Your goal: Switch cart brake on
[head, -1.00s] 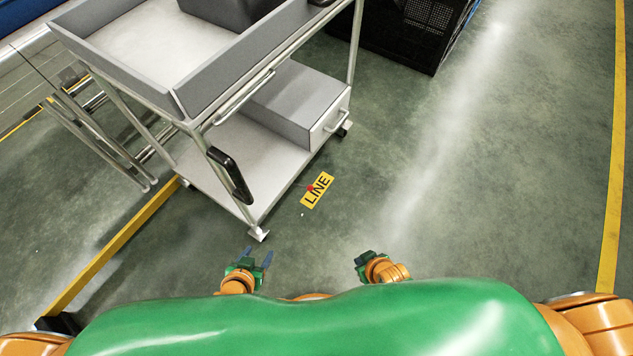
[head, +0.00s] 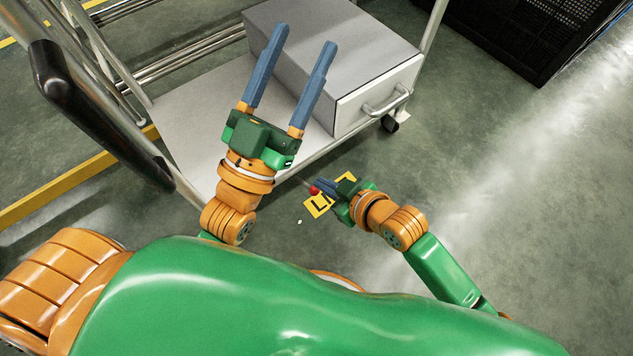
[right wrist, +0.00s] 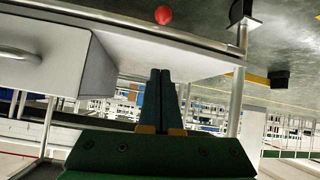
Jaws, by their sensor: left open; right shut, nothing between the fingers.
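The grey metal cart (head: 200,110) fills the upper left and middle of the head view. A small red ball (head: 314,190) shows by the cart's lower shelf edge; it also shows in the right wrist view (right wrist: 163,14), beside the shelf rail. It may be the brake knob, but its lever cannot be made out. My right gripper (head: 321,184) is shut and empty, its tips close to the red ball in the head view. In the right wrist view its fingers (right wrist: 160,72) point toward the cart and are apart from the ball. My left gripper (head: 304,38) is open and empty over the lower shelf.
A grey drawer box (head: 335,70) with a handle stands on the lower shelf. A black push handle (head: 95,115) is at the left. A yellow floor label (head: 318,205) lies partly under my right gripper. A black crate (head: 535,35) stands at upper right. Floor at right is clear.

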